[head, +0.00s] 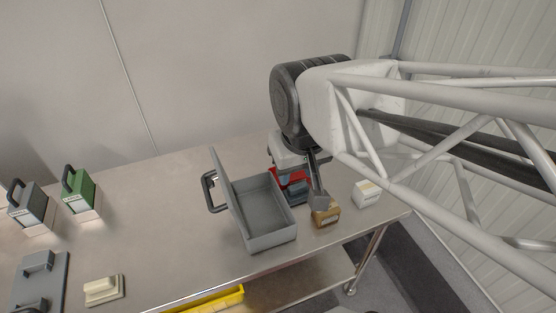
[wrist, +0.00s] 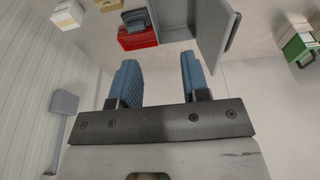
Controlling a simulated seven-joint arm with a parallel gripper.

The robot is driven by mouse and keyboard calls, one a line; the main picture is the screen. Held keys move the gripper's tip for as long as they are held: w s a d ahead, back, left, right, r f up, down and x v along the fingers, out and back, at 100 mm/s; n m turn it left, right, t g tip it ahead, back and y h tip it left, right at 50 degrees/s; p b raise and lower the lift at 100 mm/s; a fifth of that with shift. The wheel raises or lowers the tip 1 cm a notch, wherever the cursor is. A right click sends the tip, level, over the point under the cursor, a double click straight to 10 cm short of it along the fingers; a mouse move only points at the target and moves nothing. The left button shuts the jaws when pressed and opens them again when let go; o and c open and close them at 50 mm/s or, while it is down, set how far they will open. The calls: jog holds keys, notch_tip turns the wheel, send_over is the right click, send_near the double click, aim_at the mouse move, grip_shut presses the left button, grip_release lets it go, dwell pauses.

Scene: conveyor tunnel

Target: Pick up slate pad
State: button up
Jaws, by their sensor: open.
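A small slate-blue piece, likely the slate pad (wrist: 136,19), lies on or in a red block or tray (wrist: 138,40) at the top of the wrist view. In the head view the red piece (head: 303,187) shows only in part, behind the grey bin and under my arm. My gripper (wrist: 158,66) is open, with two blue-padded fingers apart and nothing between them. The slate piece lies beyond the fingertips, a little left of their midline in the wrist view. In the head view my wrist hides part of this area.
An open grey bin (head: 252,241) with its lid raised stands left of the red piece. A tan box (head: 325,215) and a cream box (head: 367,194) are to its right. Green (head: 80,195) and dark (head: 32,212) handled boxes and a cream block (head: 103,290) stand left. The middle-left table is clear.

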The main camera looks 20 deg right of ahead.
jog(key=o, duration=1.1)
jog(key=g, duration=0.3)
send_over(298, 187)
jog(key=f, duration=2.3)
jog(key=shift+s+a+f, duration=0.15)
jog(key=shift+a+f, duration=0.05)
jog(key=shift+f, duration=0.2)
jog(key=shift+w+d+f, duration=0.2)
jog(key=shift+f, duration=0.4)
jog(key=shift+f, duration=0.1)
